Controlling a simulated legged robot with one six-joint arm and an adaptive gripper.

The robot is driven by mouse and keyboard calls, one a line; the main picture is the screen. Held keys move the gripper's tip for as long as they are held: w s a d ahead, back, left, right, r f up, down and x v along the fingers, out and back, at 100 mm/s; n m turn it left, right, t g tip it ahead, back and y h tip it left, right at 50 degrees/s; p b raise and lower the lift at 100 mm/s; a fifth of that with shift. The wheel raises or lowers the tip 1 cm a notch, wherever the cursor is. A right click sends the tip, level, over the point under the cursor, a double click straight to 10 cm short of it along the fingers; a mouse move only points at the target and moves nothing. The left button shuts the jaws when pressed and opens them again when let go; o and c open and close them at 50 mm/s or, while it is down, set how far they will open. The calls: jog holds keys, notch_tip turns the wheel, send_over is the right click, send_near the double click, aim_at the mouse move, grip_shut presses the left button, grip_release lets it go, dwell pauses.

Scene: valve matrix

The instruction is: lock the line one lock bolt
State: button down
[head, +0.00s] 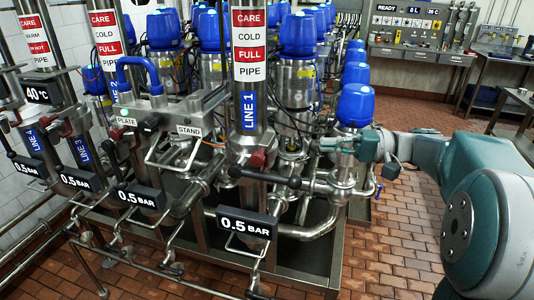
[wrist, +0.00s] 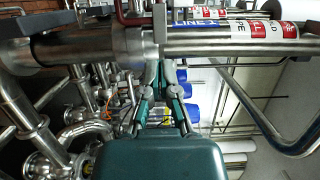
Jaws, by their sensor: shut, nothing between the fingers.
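The line one pipe (head: 249,60) stands upright in the head view, with a blue LINE 1 label (head: 249,110). Below it are a dark red piece (head: 258,160) and a black-ended bar handle (head: 294,182); I cannot tell which part is the lock bolt. My gripper (head: 352,146) is right of the pipe, at the end of the teal arm. In the wrist view my gripper (wrist: 161,78) is shut and empty, its fingertips close to the large steel pipe (wrist: 85,48) that crosses the top of the picture. I cannot tell whether they touch it.
A 0.5 BAR sign (head: 246,225) hangs below line one. Several blue-capped valves (head: 355,105) crowd behind. The tiled floor (head: 400,225) at right is open.

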aim_at(261, 163)
jog(key=s+a, duration=0.2)
jog(key=a, duration=0.9)
jog(key=shift+s, duration=0.4)
jog(key=s, duration=0.1)
jog(key=s+a, duration=0.1)
jog(key=s, duration=0.1)
jog(key=shift+s, duration=0.2)
